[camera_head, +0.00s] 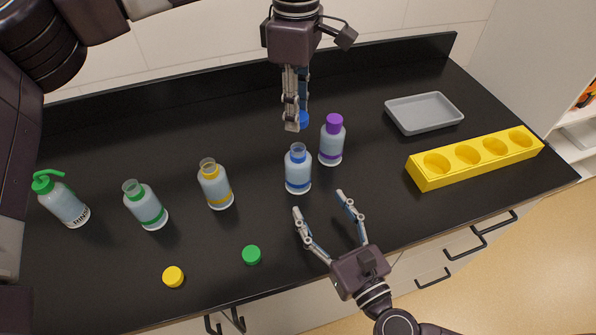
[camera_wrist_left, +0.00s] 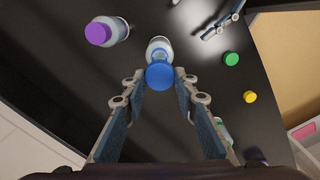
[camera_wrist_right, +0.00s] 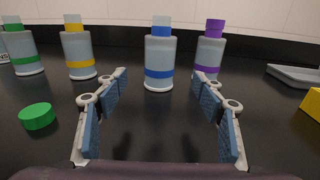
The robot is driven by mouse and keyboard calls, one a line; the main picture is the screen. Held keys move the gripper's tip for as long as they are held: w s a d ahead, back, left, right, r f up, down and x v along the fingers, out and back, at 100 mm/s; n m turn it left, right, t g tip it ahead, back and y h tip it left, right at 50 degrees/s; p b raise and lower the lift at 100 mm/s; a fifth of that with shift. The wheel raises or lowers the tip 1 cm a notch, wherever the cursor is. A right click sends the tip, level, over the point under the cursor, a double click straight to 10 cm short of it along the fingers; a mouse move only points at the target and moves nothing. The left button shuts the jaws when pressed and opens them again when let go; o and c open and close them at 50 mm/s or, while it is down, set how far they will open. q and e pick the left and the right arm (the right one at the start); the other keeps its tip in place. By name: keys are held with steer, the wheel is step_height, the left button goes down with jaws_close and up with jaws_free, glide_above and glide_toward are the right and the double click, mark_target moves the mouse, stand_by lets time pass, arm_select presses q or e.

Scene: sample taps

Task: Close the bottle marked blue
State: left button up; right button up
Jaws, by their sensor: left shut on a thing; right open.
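The bottle marked blue (camera_head: 298,173) stands upright and uncapped, with a blue band and clear neck. It also shows in the right wrist view (camera_wrist_right: 159,62), ahead of my open right gripper. My left gripper (camera_head: 297,124) is shut on a blue cap (camera_head: 304,119), held above and a little behind the bottle in the head view. In the left wrist view the cap (camera_wrist_left: 160,76) sits between the fingertips and partly covers the bottle (camera_wrist_left: 158,48). My right gripper (camera_head: 319,204) is open and empty in front of the bottle, fingers pointing towards it, not around it.
A purple-capped bottle (camera_head: 332,140) stands close right of the blue one. Uncapped yellow-banded (camera_head: 215,185) and green-banded (camera_head: 147,208) bottles stand left, with a wash bottle (camera_head: 63,203). Green (camera_head: 252,255) and yellow (camera_head: 173,277) caps lie in front. A grey tray (camera_head: 400,119) and yellow rack (camera_head: 430,180) are right.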

steer(key=x, duration=1.1)
steer(key=shift+w+a, duration=0.2)
jaws_close()
arm_select(q)
glide_above(296, 147)
steer(key=shift+f, duration=2.5)
